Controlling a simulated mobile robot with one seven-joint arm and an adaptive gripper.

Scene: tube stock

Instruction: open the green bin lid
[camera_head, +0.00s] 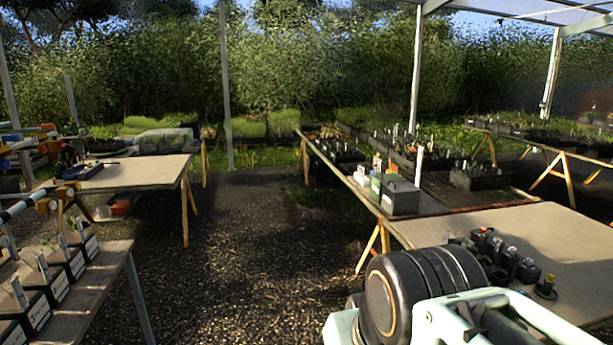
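No large green bin with a clear lid shows in the head view. A small green container (376,186) stands in a group of boxes on the middle bench, and I cannot tell whether it has a lid or whether that is shut. A dark grey box (401,197) stands right beside it, to its right. My arm (425,288), with a thick black joint and pale green parts, fills the lower right, well in front of that group. I cannot make out any fingertips, and the bottom edge cuts off part of the arm.
The near-right benchtop (525,245) carries several small black pots (505,260) just behind my arm. A bench at the lower left (90,300) holds labelled dark boxes. Another bench (140,173) stands farther back left. The gravel aisle (235,255) between the benches is clear.

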